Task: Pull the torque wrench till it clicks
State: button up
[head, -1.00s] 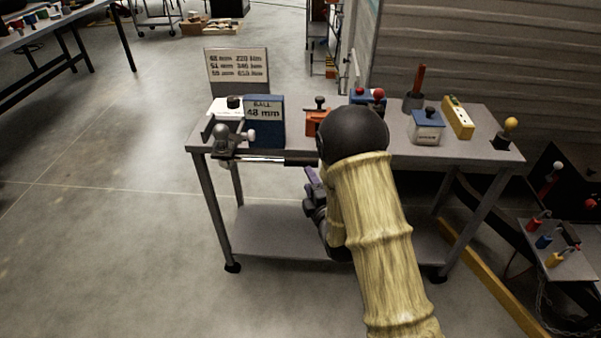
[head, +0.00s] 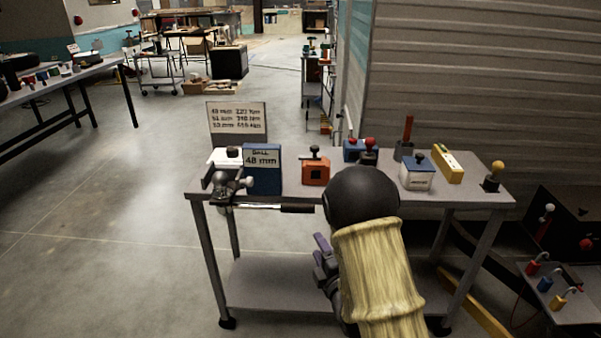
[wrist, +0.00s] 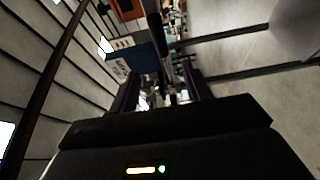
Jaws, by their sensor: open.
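The torque wrench (head: 262,206) lies level along the front edge of the grey work table, a silver bar with a dark handle at its right end. Its left end meets a metal ball hitch fixture (head: 225,184) at the table's left corner. My gripper (head: 321,245), with purple fingers, is open and empty, below and just right of the handle's end. In the wrist view, my gripper (wrist: 163,95) has its two fingers apart, and the dark handle (wrist: 154,28) shows above the gap between them. My dark round wrist and tan sleeved arm hide part of the table's front.
A blue box labelled 48 mm (head: 262,170) and an orange box (head: 315,171) stand on the table behind the wrench. A sign board (head: 237,118) with values stands at the back left. The lower shelf (head: 265,285) looks bare; the floor left is clear.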

jog(key=s+d+f+m+g+h, duration=0.1)
jog(key=s+d+m+g+h, duration=0.4)
jog(key=d+m, duration=0.5)
jog(key=s+d+r+m+g+h, duration=0.1)
jog(key=s+d+r+m+g, duration=0.1)
jog(key=s+m+g, duration=0.95)
jog(key=s+r+t+p, duration=0.1)
jog(key=s+r+p, duration=0.1)
jog(key=r+p, duration=1.1)
jog(key=s+r+t+p, duration=0.1)
jog(key=r+p, duration=1.3)
jog(key=shift+s+a+m, duration=0.15)
jog(key=shift+s+m, duration=0.2)
jog(key=shift+s, duration=0.05)
jog(key=shift+s+a, duration=0.1)
jog(key=shift+s, duration=0.05)
